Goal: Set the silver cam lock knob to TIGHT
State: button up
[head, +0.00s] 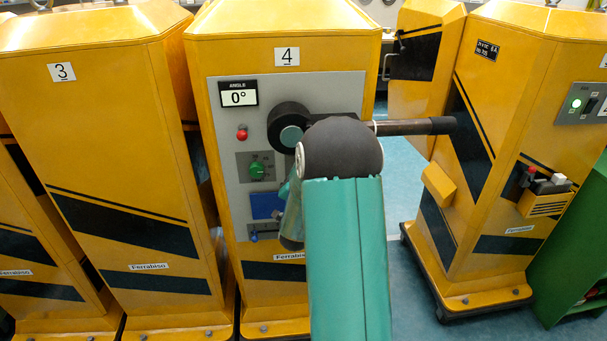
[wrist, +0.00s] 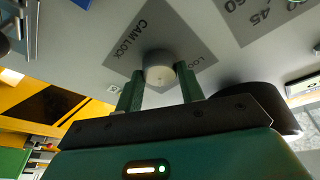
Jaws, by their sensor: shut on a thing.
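The silver cam lock knob (wrist: 159,68) is a short round cylinder on a grey plate marked CAM LOCK (wrist: 137,42) in the wrist view. My gripper (wrist: 160,82) has its two green fingers on either side of the knob and is shut on it. Letters "LOO" show on the plate right of the knob; the rest of that word is cut off by a finger. The TIGHT mark cannot be read. In the head view my arm covers the knob and my gripper.
Yellow cabinet 4 (head: 287,28) carries a grey panel (head: 228,130) with an angle display (head: 238,98) at 0°, a red knob (head: 242,133) and a green dial (head: 257,170). A black hub (head: 289,112) and a dark bar (head: 415,127) reaching right are close to my arm.

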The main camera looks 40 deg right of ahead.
jog(key=o, duration=1)
jog(key=v, duration=1.3)
jog(key=shift+s+a, duration=0.25)
jog(key=shift+a, duration=0.05)
